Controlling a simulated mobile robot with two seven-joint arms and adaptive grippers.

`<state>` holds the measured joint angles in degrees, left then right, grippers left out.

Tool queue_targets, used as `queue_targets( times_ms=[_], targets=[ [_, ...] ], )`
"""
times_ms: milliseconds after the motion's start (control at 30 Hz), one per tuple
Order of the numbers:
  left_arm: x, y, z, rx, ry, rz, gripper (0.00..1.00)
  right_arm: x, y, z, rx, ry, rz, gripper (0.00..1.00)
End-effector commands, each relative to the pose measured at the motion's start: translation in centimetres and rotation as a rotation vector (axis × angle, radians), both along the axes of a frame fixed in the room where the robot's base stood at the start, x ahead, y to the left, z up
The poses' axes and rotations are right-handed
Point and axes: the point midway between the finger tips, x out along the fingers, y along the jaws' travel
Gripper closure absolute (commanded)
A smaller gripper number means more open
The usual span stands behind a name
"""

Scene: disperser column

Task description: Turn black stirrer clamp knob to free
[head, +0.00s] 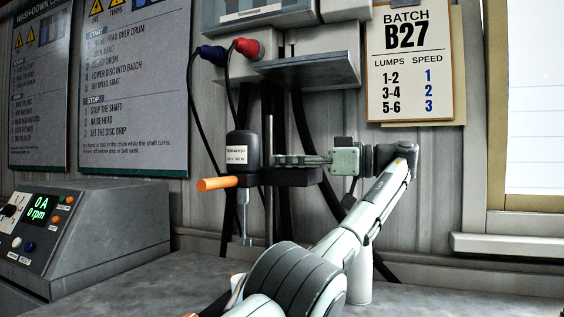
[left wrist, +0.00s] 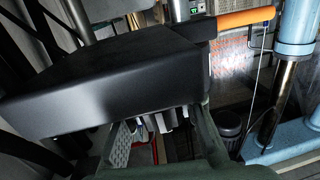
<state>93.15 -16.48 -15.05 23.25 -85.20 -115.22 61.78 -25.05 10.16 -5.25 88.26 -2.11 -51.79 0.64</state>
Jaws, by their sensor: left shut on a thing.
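The stirrer has a dark motor housing (head: 243,150), an orange handle (head: 217,183) and a thin shaft (head: 243,215). Its black clamp block (head: 292,178) sits at the upright post, and it fills the upper left of the left wrist view (left wrist: 110,80). The orange handle also shows there at the top right (left wrist: 246,18). My left gripper (head: 276,161) reaches in from the right, its fingers level along the block's upper edge. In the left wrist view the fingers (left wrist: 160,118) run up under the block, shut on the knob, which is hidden. My right gripper is out of view.
A grey control box (head: 90,230) with a green display stands at the left. Dark cables (head: 192,110) hang near the post from red and blue plugs. A grey shelf (head: 310,70) juts out above the stirrer. A batch card (head: 410,65) hangs at the upper right.

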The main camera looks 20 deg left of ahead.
Motion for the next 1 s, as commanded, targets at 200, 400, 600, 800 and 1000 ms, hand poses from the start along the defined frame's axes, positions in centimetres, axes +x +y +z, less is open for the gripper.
queue_targets(
  times_ms=[200, 400, 600, 800, 1000],
  targets=[
    [0.0, 0.05, 0.21, 0.001, -0.003, -0.002, 0.65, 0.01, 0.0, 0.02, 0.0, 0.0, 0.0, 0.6],
    [0.01, 0.05, 0.12, 0.001, -0.002, -0.001, 0.51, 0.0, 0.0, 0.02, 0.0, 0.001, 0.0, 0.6],
    [0.01, 0.04, 0.07, 0.0, -0.001, -0.001, 0.51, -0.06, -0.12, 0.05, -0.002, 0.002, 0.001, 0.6],
    [0.1, 0.1, 0.01, 0.001, -0.003, -0.025, 0.51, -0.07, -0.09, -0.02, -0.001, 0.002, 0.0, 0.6],
    [0.39, 0.13, -0.07, 0.002, -0.004, -0.111, 0.51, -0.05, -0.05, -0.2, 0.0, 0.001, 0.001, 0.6]
  ],
)
